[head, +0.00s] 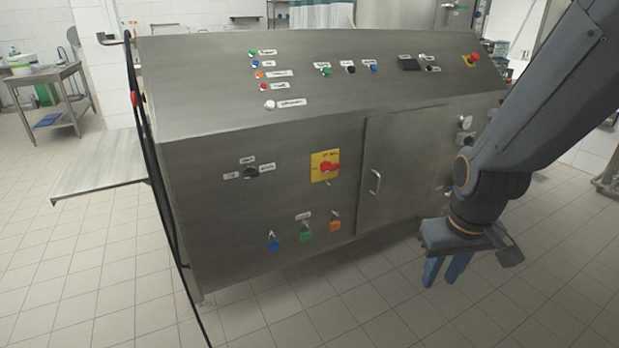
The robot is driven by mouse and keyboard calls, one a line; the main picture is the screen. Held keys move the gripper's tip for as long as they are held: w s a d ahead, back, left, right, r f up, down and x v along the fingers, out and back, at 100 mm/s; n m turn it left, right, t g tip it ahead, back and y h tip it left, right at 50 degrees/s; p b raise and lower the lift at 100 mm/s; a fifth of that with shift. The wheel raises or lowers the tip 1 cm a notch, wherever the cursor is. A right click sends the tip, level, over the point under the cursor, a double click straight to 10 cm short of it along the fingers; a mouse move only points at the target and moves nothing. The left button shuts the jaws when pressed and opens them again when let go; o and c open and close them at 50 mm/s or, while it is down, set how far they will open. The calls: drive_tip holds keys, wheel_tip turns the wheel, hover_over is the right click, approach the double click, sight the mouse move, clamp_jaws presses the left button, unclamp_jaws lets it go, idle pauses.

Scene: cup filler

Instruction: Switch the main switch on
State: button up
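The main switch (330,167) is a red rotary knob on a yellow plate (317,173), on the front face of the grey metal cabinet, left of its door. The knob's handle looks roughly horizontal. My gripper (446,272) hangs at the right of the picture, its blue fingers pointing down. A gap shows between the fingers, and nothing is seen between them. It is apart from the cabinet, to the right of and lower in the picture than the switch.
A black selector knob (250,172) sits left of the switch. The cabinet door (397,170) has a protruding handle (376,183). Gauges (464,122) stick out at the right. Tiled floor (300,310) in front is clear.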

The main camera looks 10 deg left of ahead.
drive_tip(key=w+a+f+n+t+b, duration=0.25)
drive_tip(key=w+n+t, duration=0.2)
drive_tip(key=w, duration=0.75)
drive_tip(key=n+t+y+b, duration=0.6)
drive_tip(key=n+t+y, duration=0.35)
drive_tip(key=n, duration=0.85)
approach(330, 171)
drive_tip(key=w+g, duration=0.1)
drive_tip(key=w, duration=0.1)
drive_tip(key=shift+y, duration=0.35)
drive_tip(key=x, duration=0.7)
drive_tip(key=shift+a+r, duration=0.2)
drive_tip(key=shift+r, duration=0.05)
drive_tip(key=shift+c, duration=0.4)
clamp_jaws()
